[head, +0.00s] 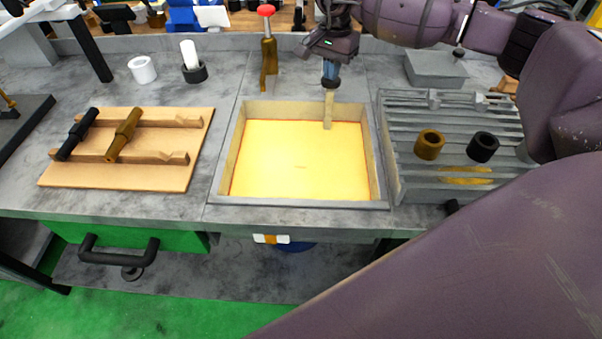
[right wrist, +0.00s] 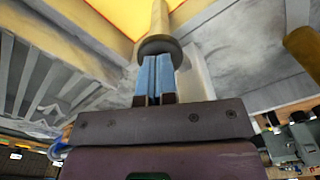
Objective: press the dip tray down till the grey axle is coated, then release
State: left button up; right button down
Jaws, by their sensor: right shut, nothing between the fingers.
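The dip tray (head: 298,203) is a square grey-rimmed basin set in the bench, with a yellow-orange surface inside. A tan post (head: 328,108) with a dark top stands at its back right. My right gripper (head: 331,84) is above this post, fingers shut and empty, tips at the dark top. The right wrist view shows the shut blue fingers (right wrist: 154,70) against or very near the dark cap (right wrist: 158,46); contact is unclear. A dark axle (head: 77,135) lies across the wooden rack at left, beside a brown one (head: 123,135). I cannot clearly identify a grey axle. My left gripper is not in view.
Right of the tray, a grey slatted rack (head: 400,165) holds a brown ring (head: 429,145) and a black ring (head: 482,147). A red-topped brown upright (head: 268,50) stands behind the tray. A white cup (head: 142,69) stands at the back left.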

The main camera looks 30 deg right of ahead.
jog(key=shift+r+p, duration=0.7)
jog(key=shift+r, duration=1.55)
jog(key=shift+r+p, duration=0.45)
jog(key=shift+r, duration=0.9)
pick_arm(q)
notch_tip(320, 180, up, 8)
jog(key=p, duration=0.5)
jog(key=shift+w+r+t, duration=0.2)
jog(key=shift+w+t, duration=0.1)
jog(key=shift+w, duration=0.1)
pick_arm(e)
notch_tip(320, 180, up, 12)
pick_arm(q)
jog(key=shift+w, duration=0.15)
pick_arm(e)
jog(key=shift+f, duration=0.1)
